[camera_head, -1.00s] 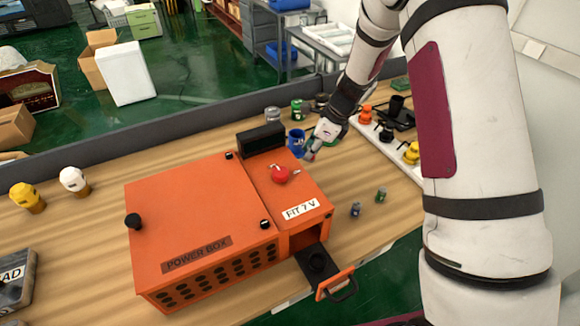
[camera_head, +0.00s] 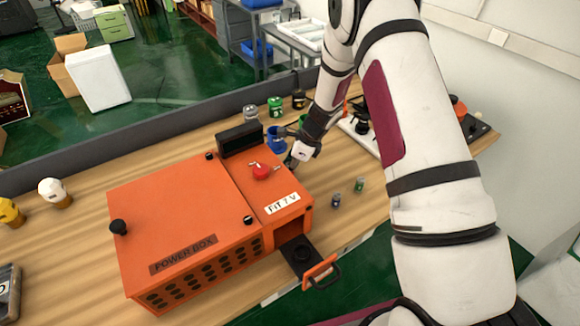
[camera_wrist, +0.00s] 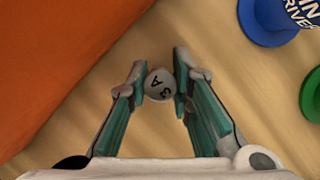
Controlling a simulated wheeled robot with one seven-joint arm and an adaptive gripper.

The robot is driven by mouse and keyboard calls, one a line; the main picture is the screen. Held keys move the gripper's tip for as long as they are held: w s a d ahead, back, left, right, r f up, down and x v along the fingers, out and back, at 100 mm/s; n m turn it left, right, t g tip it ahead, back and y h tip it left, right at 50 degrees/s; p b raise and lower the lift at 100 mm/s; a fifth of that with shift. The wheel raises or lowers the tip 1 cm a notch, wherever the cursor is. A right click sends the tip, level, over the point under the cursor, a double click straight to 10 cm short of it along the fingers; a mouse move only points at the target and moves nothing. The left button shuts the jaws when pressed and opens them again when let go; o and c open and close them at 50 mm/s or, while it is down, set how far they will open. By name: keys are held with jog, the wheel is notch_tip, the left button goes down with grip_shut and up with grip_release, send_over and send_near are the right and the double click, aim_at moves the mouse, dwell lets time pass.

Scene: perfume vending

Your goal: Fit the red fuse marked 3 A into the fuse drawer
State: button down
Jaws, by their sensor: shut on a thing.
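A fuse (camera_wrist: 161,84) with a pale grey round end marked "3 A" stands between the fingertips in the wrist view; its body colour is hidden. My gripper (camera_wrist: 160,80) is shut on it, just above or at the wooden table. In the head view my gripper (camera_head: 291,162) is beside the back right side of the orange power box (camera_head: 170,225), near the blue spool-like holder (camera_head: 274,140). The fuse cannot be made out there. The fuse drawer (camera_head: 296,251) is pulled out at the box's front right, under the "FIT 7 V" label (camera_head: 282,203), with a dark round socket in it.
A dark grey fuse (camera_head: 336,199) and a green fuse (camera_head: 360,184) stand right of the box. A red knob (camera_head: 262,172) rises from the box top. Green (camera_head: 275,107) and grey (camera_head: 250,113) holders stand behind. Bare table lies between the box and the two fuses.

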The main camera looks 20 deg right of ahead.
jog(key=shift+f, duration=0.15)
jog(key=c, duration=1.4)
grip_release()
jog(key=shift+c, duration=0.2)
